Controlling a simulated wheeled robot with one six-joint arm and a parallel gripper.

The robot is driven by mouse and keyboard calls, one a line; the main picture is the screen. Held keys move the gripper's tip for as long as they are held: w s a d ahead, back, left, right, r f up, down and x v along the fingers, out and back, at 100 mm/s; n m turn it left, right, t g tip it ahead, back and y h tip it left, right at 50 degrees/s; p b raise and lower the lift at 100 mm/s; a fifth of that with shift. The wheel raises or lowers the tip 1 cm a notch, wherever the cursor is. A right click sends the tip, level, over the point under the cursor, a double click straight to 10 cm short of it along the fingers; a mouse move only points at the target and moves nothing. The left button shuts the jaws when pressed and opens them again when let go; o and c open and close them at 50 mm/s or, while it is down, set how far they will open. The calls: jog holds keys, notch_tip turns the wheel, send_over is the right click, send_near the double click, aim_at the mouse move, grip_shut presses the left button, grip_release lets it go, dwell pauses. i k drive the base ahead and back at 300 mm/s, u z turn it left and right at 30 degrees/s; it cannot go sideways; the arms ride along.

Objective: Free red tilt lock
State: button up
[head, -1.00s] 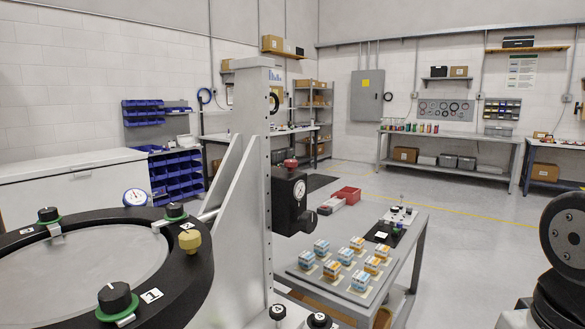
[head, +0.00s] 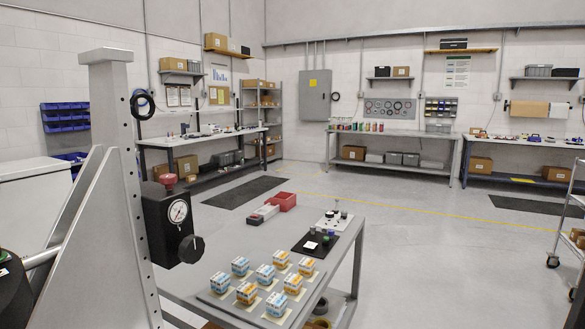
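A red knob (head: 168,180), which looks like the red tilt lock, sits on top of a black block (head: 160,222) on the grey upright post (head: 110,190) of the mirror fixture. The block has a round white dial (head: 178,211) on its face and a black knob (head: 191,248) at its lower right. Only a dark edge of the fixture's ring (head: 12,290) shows at the far left. My gripper is not in view, and nothing touches the red knob.
A grey table (head: 225,220) stands right of the post. Open floor (head: 430,270) lies to the right, with a wheeled cart (head: 570,215) at the edge.

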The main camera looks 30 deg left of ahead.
aim_at(168, 180)
jog(key=z, duration=0.4)
jog(key=i, duration=0.95)
jog(key=u, duration=2.4)
